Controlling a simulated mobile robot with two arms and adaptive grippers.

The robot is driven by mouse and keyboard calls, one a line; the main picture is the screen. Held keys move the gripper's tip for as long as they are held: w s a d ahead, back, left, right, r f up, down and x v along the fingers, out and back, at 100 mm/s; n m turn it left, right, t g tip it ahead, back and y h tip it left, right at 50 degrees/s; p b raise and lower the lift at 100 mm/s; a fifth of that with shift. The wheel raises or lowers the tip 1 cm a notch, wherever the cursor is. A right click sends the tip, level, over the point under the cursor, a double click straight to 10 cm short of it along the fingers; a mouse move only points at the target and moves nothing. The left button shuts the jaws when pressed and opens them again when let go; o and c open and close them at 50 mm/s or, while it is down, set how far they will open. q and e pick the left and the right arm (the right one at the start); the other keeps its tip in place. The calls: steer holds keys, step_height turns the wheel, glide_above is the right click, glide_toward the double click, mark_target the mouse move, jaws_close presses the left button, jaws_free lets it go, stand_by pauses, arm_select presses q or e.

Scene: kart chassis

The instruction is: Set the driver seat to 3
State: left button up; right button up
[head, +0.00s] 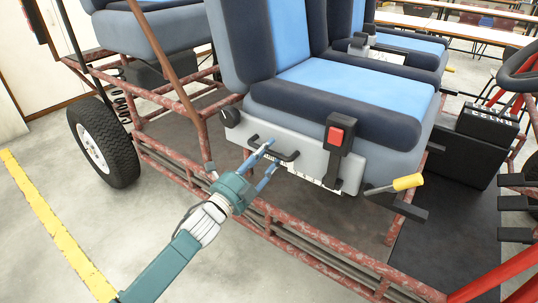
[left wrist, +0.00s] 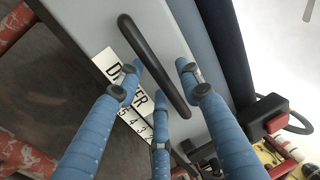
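The driver seat (head: 345,90) has a blue and dark navy cushion on a grey base. A black bar handle (head: 272,148) sticks out from the base's side. In the left wrist view, the handle (left wrist: 153,65) lies between my fingers, over a white label reading partly "DRIVER" (left wrist: 112,66) and a number scale (left wrist: 135,125) showing 5, 4, 3 and 2. My fingers cover part of both, and I cannot tell the seat's setting. My left gripper (head: 265,162) is open around the handle; it also shows in the wrist view (left wrist: 160,95), with no clear grip.
A red seat-belt buckle (head: 336,136) and a yellow-tipped lever (head: 408,182) stand right of the handle. A black knob (head: 230,117) is on its left. Red frame tubes (head: 310,238) run below the seat. A steering wheel (head: 520,70) is at the right edge.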

arm_select(q)
steer(key=shift+w+d, duration=0.15)
steer(key=shift+w, duration=0.05)
jaws_close()
